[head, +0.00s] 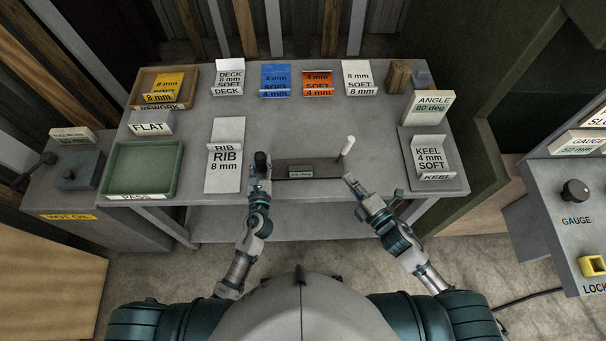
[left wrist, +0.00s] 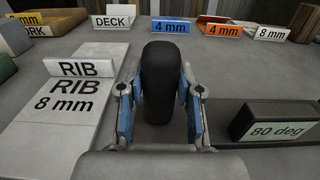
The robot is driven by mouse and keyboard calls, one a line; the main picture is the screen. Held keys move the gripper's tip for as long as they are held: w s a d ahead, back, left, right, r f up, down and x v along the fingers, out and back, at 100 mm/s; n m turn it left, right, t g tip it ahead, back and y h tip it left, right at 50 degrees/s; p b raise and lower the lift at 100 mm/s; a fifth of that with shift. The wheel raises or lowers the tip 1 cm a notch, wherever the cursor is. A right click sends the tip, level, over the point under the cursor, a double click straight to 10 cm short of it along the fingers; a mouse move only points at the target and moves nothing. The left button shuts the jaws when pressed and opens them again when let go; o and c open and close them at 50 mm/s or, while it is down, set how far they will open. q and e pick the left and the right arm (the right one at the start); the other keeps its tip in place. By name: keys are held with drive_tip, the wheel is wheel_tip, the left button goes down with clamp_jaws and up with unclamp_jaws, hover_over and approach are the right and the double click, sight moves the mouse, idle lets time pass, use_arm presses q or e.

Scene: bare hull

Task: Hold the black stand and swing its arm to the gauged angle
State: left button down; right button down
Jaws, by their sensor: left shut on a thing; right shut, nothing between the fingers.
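The black stand (head: 261,161) shows as a rounded black post at the left of a long dark bar (head: 322,164). The bar has a small plate reading 80 deg, legible in the left wrist view (left wrist: 272,121). A white peg (head: 348,146) rises, slightly tilted, from the bar's right end. My left gripper (head: 260,176) is shut on the black post, its blue-sided fingers on both sides of it in the left wrist view (left wrist: 160,105). My right gripper (head: 349,180) is shut and empty just in front of the peg, apparently apart from it.
An ANGLE 80 deg sign (head: 432,107) stands at the back right. A RIB card (head: 225,165) lies left of the stand, a KEEL pad (head: 433,160) to the right. A green tray (head: 143,168) is at the front left. Table behind the bar is clear.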

idle(0.3)
use_arm(q)
drive_tip(key=c, duration=0.7)
unclamp_jaws()
